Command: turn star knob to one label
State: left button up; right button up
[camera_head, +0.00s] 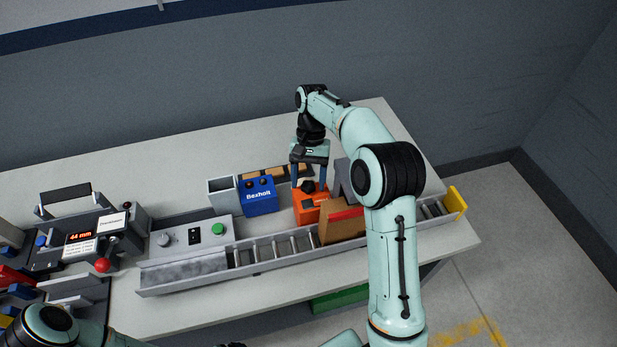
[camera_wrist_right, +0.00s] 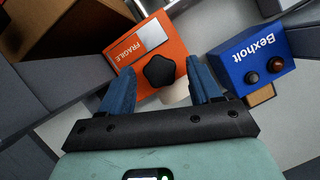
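The black star knob (camera_wrist_right: 159,71) sits on an orange box (camera_wrist_right: 172,50) that carries a white and grey label reading "FRAGILE" (camera_wrist_right: 137,39). In the head view the knob (camera_head: 307,186) shows on top of the orange box (camera_head: 308,212). My right gripper (camera_head: 308,184) points down over the box; its blue fingers are apart, one on each side of the knob, with gaps visible in the right wrist view (camera_wrist_right: 160,68). I cannot tell any other label on the box. My left arm shows at the bottom left, but its gripper is out of view.
A blue "Bexholt" box (camera_head: 261,197) with two buttons stands beside the orange box. A cardboard box (camera_head: 338,226) lies on the roller conveyor (camera_head: 279,250) in front. A grey control box (camera_head: 195,238) with a green button and a device (camera_head: 96,236) reading 44 mm stand left.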

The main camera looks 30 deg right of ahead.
jog(key=shift+r, duration=0.15)
jog(key=v, duration=0.7)
jog(key=shift+r, duration=0.1)
dwell(0.5)
